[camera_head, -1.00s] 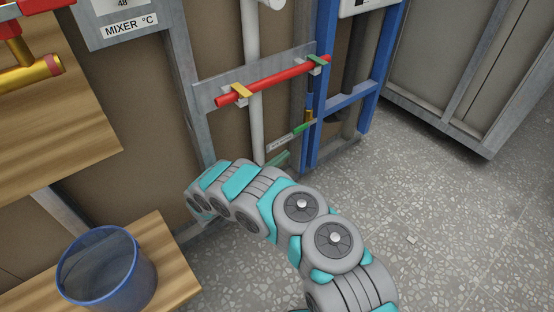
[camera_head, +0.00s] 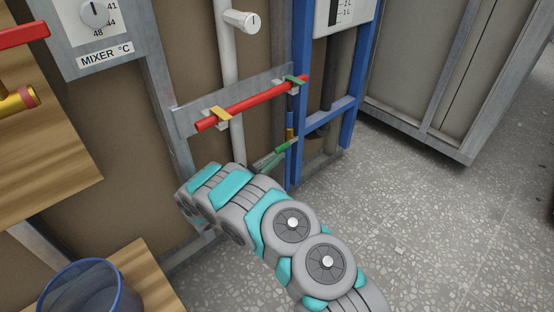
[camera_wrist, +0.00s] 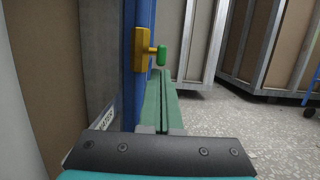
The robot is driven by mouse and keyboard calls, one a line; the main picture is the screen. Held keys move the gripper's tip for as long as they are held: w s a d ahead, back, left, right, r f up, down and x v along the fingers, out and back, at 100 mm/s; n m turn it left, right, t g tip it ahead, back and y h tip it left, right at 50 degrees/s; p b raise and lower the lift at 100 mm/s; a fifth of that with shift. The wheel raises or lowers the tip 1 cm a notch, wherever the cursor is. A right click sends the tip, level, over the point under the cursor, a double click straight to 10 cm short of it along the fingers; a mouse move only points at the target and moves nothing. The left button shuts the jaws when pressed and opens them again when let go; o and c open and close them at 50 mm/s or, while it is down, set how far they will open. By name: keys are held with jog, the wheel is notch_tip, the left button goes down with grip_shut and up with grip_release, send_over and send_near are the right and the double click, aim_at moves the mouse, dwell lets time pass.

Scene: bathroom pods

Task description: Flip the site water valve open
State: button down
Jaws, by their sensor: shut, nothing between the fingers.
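The site water valve has a brass body (camera_wrist: 141,52) on the blue post and a green handle (camera_wrist: 160,56). In the head view the brass body (camera_head: 290,122) is low on the blue post, and the green handle (camera_head: 287,145) points out to the left and down. My gripper (camera_wrist: 164,73) is shut and empty, its green fingers together. In the wrist view the fingertips sit just below the handle, seemingly close to it; I cannot tell whether they touch. In the head view my gripper (camera_head: 270,160) is partly hidden behind my arm.
A red pipe (camera_head: 250,103) with yellow and green clips crosses above. A white pipe (camera_head: 228,75) stands behind it. A label (camera_wrist: 105,121) is partly hidden left of my fingers.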

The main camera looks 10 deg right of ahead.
jog(key=shift+r, duration=0.15)
jog(key=shift+a+r, duration=0.1)
jog(key=shift+r, duration=0.05)
